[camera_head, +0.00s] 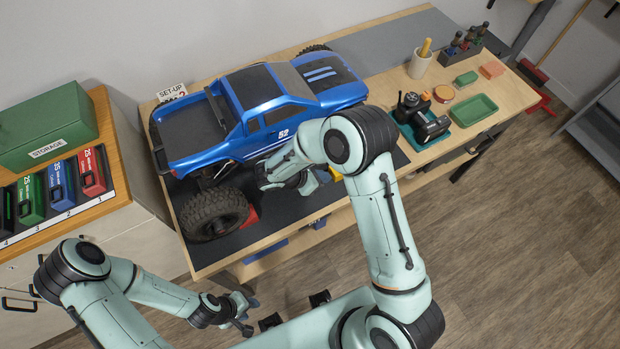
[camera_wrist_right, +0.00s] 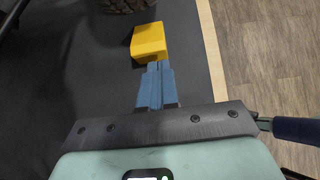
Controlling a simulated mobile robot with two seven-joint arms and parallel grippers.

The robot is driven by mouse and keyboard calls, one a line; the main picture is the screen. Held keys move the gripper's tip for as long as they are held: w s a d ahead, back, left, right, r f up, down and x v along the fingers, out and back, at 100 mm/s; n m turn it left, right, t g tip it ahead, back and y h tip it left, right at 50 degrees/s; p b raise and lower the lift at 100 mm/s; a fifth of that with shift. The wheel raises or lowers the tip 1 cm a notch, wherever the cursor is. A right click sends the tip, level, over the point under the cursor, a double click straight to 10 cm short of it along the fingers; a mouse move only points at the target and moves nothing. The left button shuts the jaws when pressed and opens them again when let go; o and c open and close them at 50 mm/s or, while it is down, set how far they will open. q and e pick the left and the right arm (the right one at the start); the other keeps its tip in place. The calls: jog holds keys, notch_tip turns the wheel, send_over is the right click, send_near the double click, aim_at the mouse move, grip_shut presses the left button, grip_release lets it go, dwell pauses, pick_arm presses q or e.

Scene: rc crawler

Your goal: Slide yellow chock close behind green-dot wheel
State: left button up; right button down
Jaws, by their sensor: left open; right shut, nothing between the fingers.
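The yellow chock (camera_wrist_right: 149,41) lies on the dark mat just ahead of my right gripper (camera_wrist_right: 158,66), whose shut, empty fingertips are at or very near its near side; exact contact is unclear. A tyre (camera_wrist_right: 125,3) shows beyond the chock, at the top edge of the wrist view, with a small gap between them. In the head view only part of the yellow chock (camera_head: 336,174) shows beside my right arm, which hides the truck's wheel there. I see no green dot. My left gripper (camera_head: 248,314) is open and empty, low in front of the bench.
The blue truck (camera_head: 255,125) stands on the bench, its large rear wheel (camera_head: 213,213) near the front edge. A red block (camera_head: 252,216) sits beside that wheel. The bench edge (camera_wrist_right: 212,55) runs close right of the yellow chock.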

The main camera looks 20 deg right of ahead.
jog(key=shift+w+d, duration=0.1)
jog(key=shift+d, duration=0.4)
pick_arm(q)
jog(key=shift+w+r, duration=0.15)
pick_arm(e)
jog(key=d+b, duration=0.1)
jog(key=d, duration=0.3)
jog(key=shift+d, duration=0.15)
pick_arm(q)
jog(key=shift+s+f, duration=0.5)
jog(key=shift+f, duration=0.15)
pick_arm(e)
jog(key=shift+w, duration=0.1)
